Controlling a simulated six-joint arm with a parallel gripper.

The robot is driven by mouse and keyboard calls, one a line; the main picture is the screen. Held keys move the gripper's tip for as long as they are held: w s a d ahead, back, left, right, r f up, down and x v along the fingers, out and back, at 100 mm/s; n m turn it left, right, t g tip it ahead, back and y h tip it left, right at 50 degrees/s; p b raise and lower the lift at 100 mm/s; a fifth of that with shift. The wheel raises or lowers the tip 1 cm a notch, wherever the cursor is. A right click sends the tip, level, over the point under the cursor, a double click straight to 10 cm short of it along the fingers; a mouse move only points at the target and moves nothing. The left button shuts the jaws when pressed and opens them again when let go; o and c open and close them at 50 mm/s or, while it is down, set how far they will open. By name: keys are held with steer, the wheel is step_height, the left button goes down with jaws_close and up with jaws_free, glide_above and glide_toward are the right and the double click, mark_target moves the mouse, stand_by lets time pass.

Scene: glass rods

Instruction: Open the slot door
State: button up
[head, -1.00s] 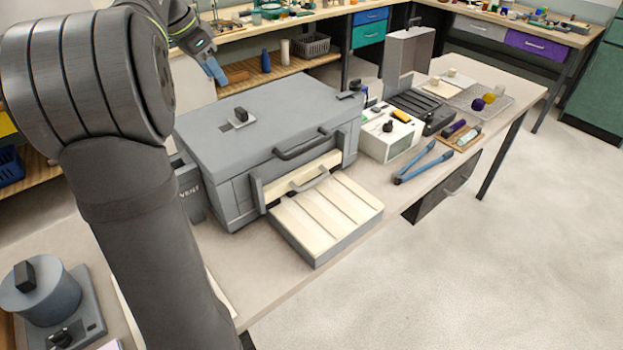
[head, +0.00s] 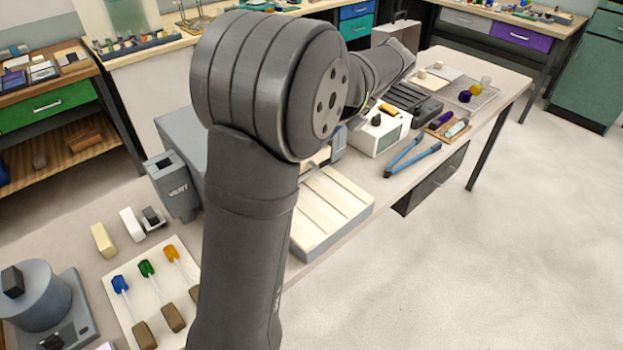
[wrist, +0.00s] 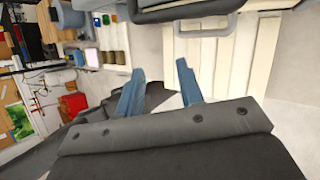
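In the head view my arm hides most of the grey box (head: 192,140), including its front handle and slot. The cream ribbed shelf (head: 330,205) in front of the box shows to the right of my arm. A small cream piece (head: 320,158) shows behind it, possibly part of the slot door; I cannot tell. In the wrist view my gripper (wrist: 158,88) has its two blue fingers apart with nothing between them. A dark grey handle-like bar (wrist: 190,9) crosses the top edge, beyond the fingertips. The cream shelf (wrist: 235,55) lies to the right of the fingers.
A grey vent box (head: 172,185) stands left of my arm. A white device (head: 380,135) and blue tongs (head: 412,158) lie to the right. Tools with coloured ends lie on a white board (head: 125,300) at the left front. Open floor lies right of the bench.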

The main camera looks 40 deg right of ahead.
steer(key=s+f+m+t+h, duration=0.7)
steer(key=s+f+m+t, duration=0.55)
steer(key=m, duration=0.65)
steer(key=shift+g, duration=0.55)
steer(key=x, duration=1)
steer(key=a+r+x, duration=0.1)
steer(key=x, duration=0.4)
steer(key=shift+w, duration=0.3)
steer(key=shift+c, duration=0.4)
jaws_close()
